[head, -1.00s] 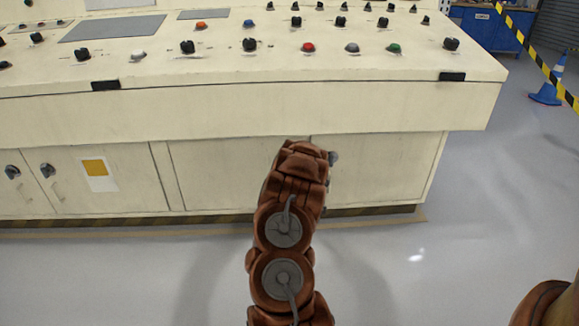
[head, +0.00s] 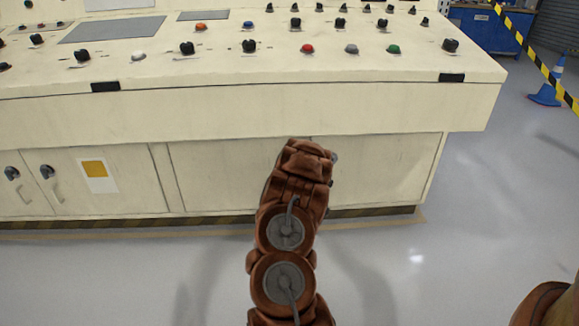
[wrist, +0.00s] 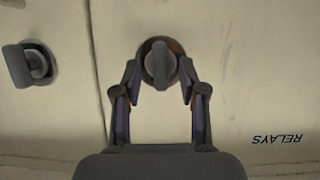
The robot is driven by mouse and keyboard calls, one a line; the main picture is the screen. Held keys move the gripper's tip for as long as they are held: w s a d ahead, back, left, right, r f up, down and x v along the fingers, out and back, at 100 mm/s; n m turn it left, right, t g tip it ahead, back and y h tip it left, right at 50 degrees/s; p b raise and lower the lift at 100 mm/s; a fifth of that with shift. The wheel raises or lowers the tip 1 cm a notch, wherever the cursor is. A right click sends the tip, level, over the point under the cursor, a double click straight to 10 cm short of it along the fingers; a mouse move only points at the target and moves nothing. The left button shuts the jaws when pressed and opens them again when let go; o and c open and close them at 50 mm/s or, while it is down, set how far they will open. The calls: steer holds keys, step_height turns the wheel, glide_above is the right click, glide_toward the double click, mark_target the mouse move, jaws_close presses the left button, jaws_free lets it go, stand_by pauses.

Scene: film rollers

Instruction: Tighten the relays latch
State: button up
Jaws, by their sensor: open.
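The relays latch (wrist: 160,65) is a dark grey knob on a round base, on a cream cabinet door, in the wrist view. Its handle stands nearly upright in the picture. My gripper (wrist: 158,77) is open, with one fingertip on each side of the latch. Gaps show between the fingers and the handle, though the tips are near the round base. The word RELAYS (wrist: 278,139) appears upside down to the lower right. In the head view my arm covers the gripper and most of the latch area.
A second latch (wrist: 28,63) sits to the left, past a door seam, its handle tilted. In the head view a control desk (head: 250,105) with buttons overhangs the cabinet doors. A blue cone (head: 546,90) and striped tape stand at the right.

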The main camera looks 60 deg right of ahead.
steer(key=v, duration=1)
steer(key=shift+s+a, duration=0.2)
steer(key=shift+a, duration=0.05)
steer(key=shift+r, duration=0.1)
steer(key=shift+r, duration=0.1)
